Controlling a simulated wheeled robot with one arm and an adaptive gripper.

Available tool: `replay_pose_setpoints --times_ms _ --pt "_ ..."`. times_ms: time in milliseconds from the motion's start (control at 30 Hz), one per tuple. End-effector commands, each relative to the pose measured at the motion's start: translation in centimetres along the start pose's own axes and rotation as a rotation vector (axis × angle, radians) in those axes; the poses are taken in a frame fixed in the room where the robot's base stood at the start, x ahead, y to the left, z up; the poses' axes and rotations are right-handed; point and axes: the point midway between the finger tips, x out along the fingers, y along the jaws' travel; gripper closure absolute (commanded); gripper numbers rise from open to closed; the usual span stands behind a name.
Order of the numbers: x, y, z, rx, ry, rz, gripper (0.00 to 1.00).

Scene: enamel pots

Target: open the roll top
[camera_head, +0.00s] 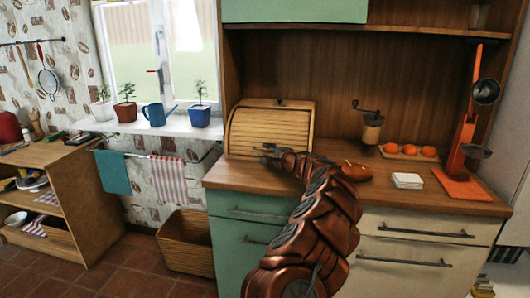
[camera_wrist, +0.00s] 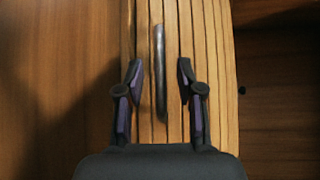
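A wooden bread box (camera_head: 250,125) with a slatted roll top stands at the left end of the counter, below the cupboard back. Its slatted front is down, so the box looks closed. My gripper (camera_head: 268,152) is at the lower front of the box. In the wrist view the slats (camera_wrist: 208,80) run up the picture, and a thin dark bar handle (camera_wrist: 161,95) lies on them. My gripper's two fingers (camera_wrist: 160,68) are open, one on each side of the handle, with gaps showing. Whether the fingertips touch the slats cannot be told.
A windowsill with potted plants (camera_head: 200,116) is at left.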

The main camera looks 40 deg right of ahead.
Motion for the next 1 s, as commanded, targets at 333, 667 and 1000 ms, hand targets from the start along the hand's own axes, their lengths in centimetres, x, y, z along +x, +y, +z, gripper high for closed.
replay_pose_setpoints --times_ms 333,667,1000 --pt "1.7 -0.1 0.0 -0.002 0.002 0.0 0.63" --pt "2.0 -0.1 0.0 -0.001 0.001 -0.001 0.63" --pt "1.9 0.0 0.0 -0.001 0.0 -0.001 0.93"
